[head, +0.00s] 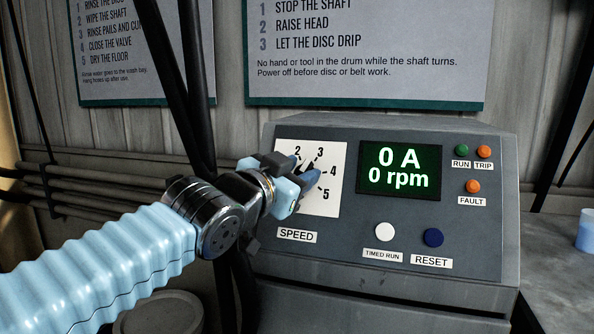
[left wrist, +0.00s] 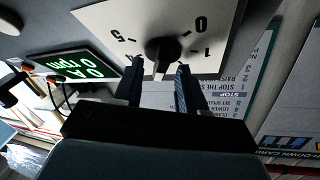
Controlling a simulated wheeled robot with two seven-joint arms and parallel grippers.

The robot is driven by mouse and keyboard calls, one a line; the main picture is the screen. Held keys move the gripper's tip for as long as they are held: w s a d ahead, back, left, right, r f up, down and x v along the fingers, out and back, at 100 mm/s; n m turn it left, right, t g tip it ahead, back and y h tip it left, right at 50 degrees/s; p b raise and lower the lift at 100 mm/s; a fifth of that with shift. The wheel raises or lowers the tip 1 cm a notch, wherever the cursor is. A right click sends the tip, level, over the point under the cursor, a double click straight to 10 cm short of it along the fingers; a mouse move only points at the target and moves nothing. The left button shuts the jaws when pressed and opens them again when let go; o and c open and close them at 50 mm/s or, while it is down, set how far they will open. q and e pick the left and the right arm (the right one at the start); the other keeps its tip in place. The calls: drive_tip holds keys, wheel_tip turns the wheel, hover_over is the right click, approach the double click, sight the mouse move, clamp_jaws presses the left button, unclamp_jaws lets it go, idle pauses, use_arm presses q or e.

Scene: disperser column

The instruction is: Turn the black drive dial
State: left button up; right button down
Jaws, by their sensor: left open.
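The black drive dial (left wrist: 163,50) sits on a white plate (head: 326,205) numbered around it, above the SPEED label on the grey control box. In the head view my left gripper and its fingers hide most of the dial. In the left wrist view its grip bar points down the picture, toward the gap between the fingers; the number it points at is hard to read. My left gripper (head: 303,180) is open at the dial, with its fingertips (left wrist: 160,68) on either side of the bar's end. I cannot tell whether they touch it. My right gripper is not in view.
The display (head: 400,170) reads 0 A and 0 rpm. RUN, TRIP and FAULT lamps are at the right. Black hoses (head: 180,90) hang behind my arm. A blue cup (head: 587,232) stands far right.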

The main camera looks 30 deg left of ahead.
use_arm(q)
clamp_jaws()
drive_tip(key=shift+m, duration=0.5)
drive_tip(key=shift+d+r+m+g+h, duration=0.1)
drive_tip(key=shift+m+g+h, duration=0.2)
drive_tip(key=shift+m+h, duration=0.75)
drive_tip(key=m+g+h, duration=0.1)
drive_tip(key=m, duration=0.1)
drive_tip(key=m+g+h, duration=0.1)
drive_tip(key=m, duration=0.2)
drive_tip(key=shift+a, duration=0.2)
drive_tip(key=shift+m+g+h+p, duration=0.35)
drive_tip(key=shift+m+g, duration=0.45)
drive_tip(key=shift+m, duration=0.95)
